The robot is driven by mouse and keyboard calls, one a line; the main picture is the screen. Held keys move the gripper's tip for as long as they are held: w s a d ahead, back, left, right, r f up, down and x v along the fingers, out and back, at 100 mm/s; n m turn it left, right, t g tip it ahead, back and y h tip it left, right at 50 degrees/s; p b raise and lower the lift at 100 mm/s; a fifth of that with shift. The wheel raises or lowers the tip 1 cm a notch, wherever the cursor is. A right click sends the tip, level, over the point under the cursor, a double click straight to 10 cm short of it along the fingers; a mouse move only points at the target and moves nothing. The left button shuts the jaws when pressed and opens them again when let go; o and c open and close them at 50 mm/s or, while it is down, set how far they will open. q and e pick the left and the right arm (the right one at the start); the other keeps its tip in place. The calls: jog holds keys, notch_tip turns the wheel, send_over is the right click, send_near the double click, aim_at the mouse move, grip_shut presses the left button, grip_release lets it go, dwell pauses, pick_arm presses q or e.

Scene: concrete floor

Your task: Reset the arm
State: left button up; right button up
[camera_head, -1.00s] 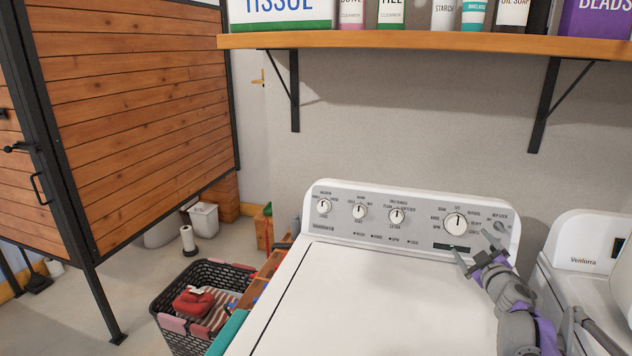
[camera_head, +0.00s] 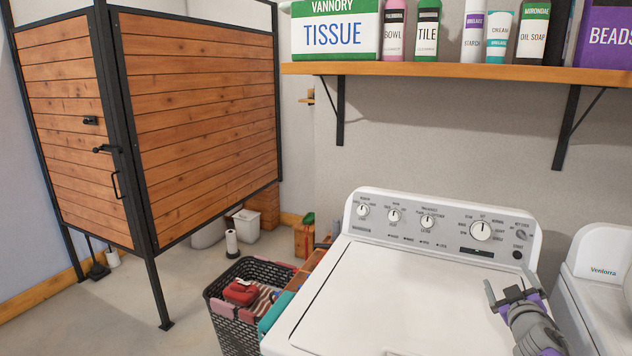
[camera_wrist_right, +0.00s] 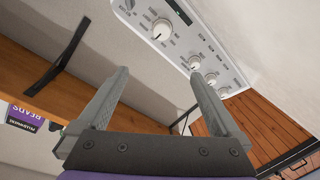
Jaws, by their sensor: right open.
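My right gripper (camera_head: 512,291) is open and empty above the right part of the white washer's lid (camera_head: 400,290), in front of its control panel. In the right wrist view its two grey fingers (camera_wrist_right: 158,105) stand wide apart with nothing between them. That view is rolled over and shows the washer's control panel (camera_wrist_right: 190,45) with its knobs beyond the fingers. The control panel (camera_head: 440,225) also shows in the head view. My left gripper is not in view.
A wooden shelf (camera_head: 440,69) with several bottles and boxes runs above the washer. A second white machine (camera_head: 596,270) stands at the right. A black basket (camera_head: 235,320) holding cloth stands left of the washer. A wooden stall (camera_head: 200,120) is at the left, with open floor before it.

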pick_arm(q)
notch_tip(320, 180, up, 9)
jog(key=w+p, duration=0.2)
jog(key=p, duration=0.5)
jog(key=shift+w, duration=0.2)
pick_arm(e)
jog(key=s+a+f+m+g+y, duration=0.1)
jog(key=s+a+f+g+y, duration=0.2)
jog(key=s+a, duration=1.2)
jog(key=s+a+f+m+g+y, duration=0.1)
jog(key=s+a+f+g+y, duration=0.2)
jog(key=s+a+f+g, duration=0.4)
jog(key=s+a+f, duration=0.4)
jog(key=s+a, duration=0.4)
jog(key=a, duration=0.1)
jog(key=shift+a+m+y, duration=0.3)
jog(key=shift+a+m, duration=0.1)
jog(key=shift+w, duration=0.1)
